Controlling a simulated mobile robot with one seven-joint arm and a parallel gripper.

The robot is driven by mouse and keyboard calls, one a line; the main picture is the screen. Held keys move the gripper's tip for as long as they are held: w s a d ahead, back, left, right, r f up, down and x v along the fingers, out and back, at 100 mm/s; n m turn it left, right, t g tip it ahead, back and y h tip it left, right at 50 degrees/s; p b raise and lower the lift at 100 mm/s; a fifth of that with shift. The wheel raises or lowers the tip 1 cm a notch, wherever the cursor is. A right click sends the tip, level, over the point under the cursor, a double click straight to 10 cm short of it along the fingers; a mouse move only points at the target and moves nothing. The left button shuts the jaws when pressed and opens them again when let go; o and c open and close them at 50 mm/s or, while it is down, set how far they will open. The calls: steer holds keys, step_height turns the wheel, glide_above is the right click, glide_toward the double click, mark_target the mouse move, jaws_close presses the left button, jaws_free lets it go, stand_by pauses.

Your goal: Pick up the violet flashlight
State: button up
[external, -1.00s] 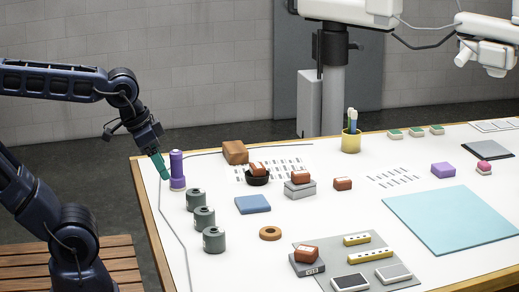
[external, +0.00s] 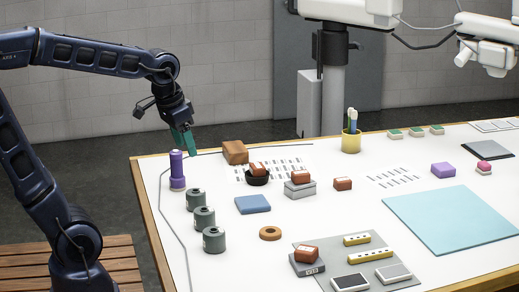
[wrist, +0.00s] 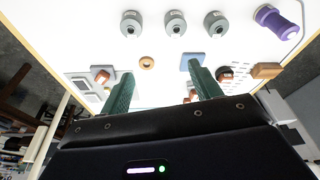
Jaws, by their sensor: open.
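The violet flashlight (external: 177,170) stands upright near the table's left corner in the external view. In the wrist view the flashlight (wrist: 277,22) is at the top right, clear of the fingers. My gripper (external: 189,150) has green fingers pointing down and hangs above and slightly right of the flashlight's top in the external view. In the wrist view my gripper (wrist: 162,88) is open, with its two fingers spread apart and nothing between them that it holds.
Several grey-green cylinders, one of them nearest the flashlight (external: 196,200), stand in a row in front of it. A brown block (external: 235,152) lies to its right. A grey cable (external: 163,215) runs along the table's left side. A blue block (external: 253,204) lies further right.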

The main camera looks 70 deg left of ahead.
steer(key=w+a+f+n+g, duration=0.1)
steer(key=w+a+n, duration=0.1)
steer(key=a, duration=0.5)
steer(key=w+a+f+n+g, duration=0.1)
steer(key=w+a, duration=0.2)
steer(key=a, duration=0.5)
steer(key=n+g, duration=0.1)
steer(key=n, duration=0.2)
glide_toward(176, 162)
steer(key=a, duration=0.2)
steer(key=shift+w+a+r+h, duration=0.1)
steer(key=shift+w+a+h, duration=0.2)
steer(key=shift+h, duration=0.1)
steer(key=shift+s+a, duration=0.2)
steer(key=shift+a, duration=0.1)
steer(key=shift+f, duration=0.5)
step_height(176, 162, down, 5)
steer(key=shift+r, duration=0.1)
steer(key=shift+w+d+f, duration=0.1)
steer(key=shift+d+f, duration=0.05)
steer(key=shift+f, duration=1.15)
steer(key=shift+w+d+f, duration=0.1)
steer(key=shift+d+f, duration=0.05)
steer(key=shift+f, duration=1.2)
steer(key=c, duration=1.2)
steer(key=shift+o, duration=0.2)
steer(key=shift+r, duration=0.1)
